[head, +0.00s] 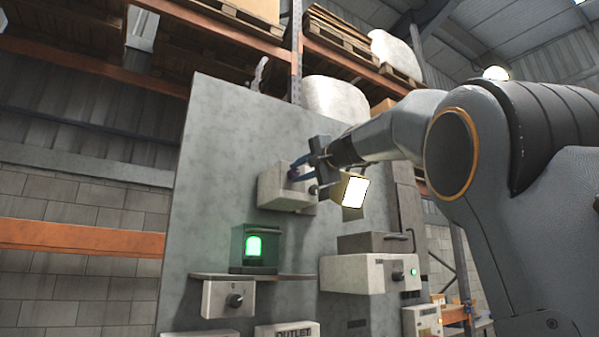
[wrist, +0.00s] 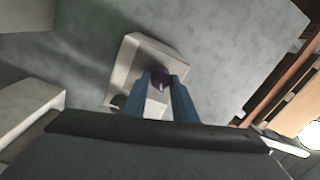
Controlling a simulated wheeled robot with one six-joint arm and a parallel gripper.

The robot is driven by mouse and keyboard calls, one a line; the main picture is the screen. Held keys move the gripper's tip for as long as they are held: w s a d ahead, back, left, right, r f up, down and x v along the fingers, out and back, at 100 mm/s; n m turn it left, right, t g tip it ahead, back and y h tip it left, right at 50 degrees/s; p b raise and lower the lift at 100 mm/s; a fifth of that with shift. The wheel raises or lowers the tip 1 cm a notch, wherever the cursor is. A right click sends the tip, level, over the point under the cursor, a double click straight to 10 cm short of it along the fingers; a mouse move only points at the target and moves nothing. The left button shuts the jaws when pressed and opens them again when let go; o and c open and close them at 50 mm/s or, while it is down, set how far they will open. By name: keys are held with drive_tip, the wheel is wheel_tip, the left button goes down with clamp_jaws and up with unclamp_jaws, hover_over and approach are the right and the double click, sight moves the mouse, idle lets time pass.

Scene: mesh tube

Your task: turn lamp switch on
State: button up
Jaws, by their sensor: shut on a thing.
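A pale box (head: 272,189) is fixed to the upright grey panel and carries a small dark purple knob; I cannot tell for sure that it is the lamp switch. In the wrist view the knob (wrist: 160,79) stands out from the pale box (wrist: 125,68). My gripper (head: 296,172) has its blue fingers on either side of the knob, shut on it; the fingertips also show in the wrist view (wrist: 161,84). A caged lamp (head: 254,246) on a small shelf below glows green. A bright square light (head: 354,192) shows beside my gripper.
Below are a pale box with a black knob (head: 235,300), a box with a knob and green light (head: 370,273), and an outlet box (head: 287,331). The grey panel (head: 225,150) is bare at its upper left. Racks with pallets stand behind.

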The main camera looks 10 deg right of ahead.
idle(0.3)
drive_tip(key=o, duration=1)
drive_tip(key=shift+o, duration=0.2)
drive_tip(key=shift+d, duration=0.1)
drive_tip(key=b+v, duration=0.4)
drive_tip(key=v, duration=0.3)
drive_tip(key=shift+s, duration=0.4)
drive_tip(key=shift+d, duration=0.1)
